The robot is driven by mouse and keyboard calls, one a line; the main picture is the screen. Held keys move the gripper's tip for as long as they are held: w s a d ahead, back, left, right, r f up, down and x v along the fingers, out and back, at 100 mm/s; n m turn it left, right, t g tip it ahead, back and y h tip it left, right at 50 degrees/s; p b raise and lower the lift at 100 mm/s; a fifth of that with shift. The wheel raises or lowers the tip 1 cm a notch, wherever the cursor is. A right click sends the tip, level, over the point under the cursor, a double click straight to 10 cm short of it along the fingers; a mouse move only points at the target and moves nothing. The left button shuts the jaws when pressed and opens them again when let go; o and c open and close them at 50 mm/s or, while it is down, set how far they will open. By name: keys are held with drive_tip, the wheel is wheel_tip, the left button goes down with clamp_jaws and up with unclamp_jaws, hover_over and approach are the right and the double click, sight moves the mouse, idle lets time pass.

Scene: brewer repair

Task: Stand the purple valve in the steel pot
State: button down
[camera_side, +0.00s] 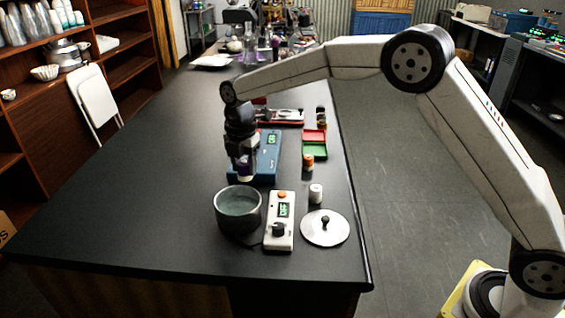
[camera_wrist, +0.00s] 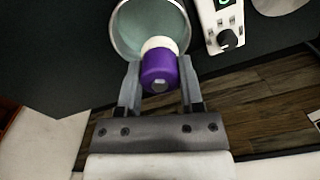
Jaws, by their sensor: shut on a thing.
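My gripper (camera_side: 244,168) is shut on the purple valve (camera_wrist: 160,72), which has a white end and sits between the two fingers in the wrist view. In the side view the valve (camera_side: 247,178) shows only as a small pale and purple piece under the gripper. The steel pot (camera_side: 222,216) stands open on the black table, with greyish-green liquid or a greenish inside. The valve is held up near the pot's far rim in the side view. In the wrist view its white end overlaps the edge of the pot (camera_wrist: 119,30). The exact height gap cannot be told.
A white control box (camera_side: 279,238) stands right of the pot, with a lid (camera_side: 325,231) and a white bottle (camera_side: 316,193) beyond it. A blue device (camera_side: 268,165) lies behind my gripper. Red and green trays (camera_side: 315,150) and an orange-topped bottle (camera_side: 308,163) stand nearby. The table's left is clear.

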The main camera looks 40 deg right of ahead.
drive_tip(key=shift+w+a+f+n, duration=0.1)
drive_tip(key=shift+w+a+n, duration=0.1)
drive_tip(key=shift+a, duration=0.45)
drive_tip(key=shift+w+a+f+n, duration=0.1)
drive_tip(key=shift+w+a, duration=0.05)
drive_tip(key=shift+a, duration=0.45)
drive_tip(key=shift+f, duration=0.1)
drive_tip(key=shift+f, duration=2)
drive_tip(key=shift+f, duration=3.2)
idle(1.1)
drive_tip(key=shift+c, duration=0.7)
unclamp_jaws()
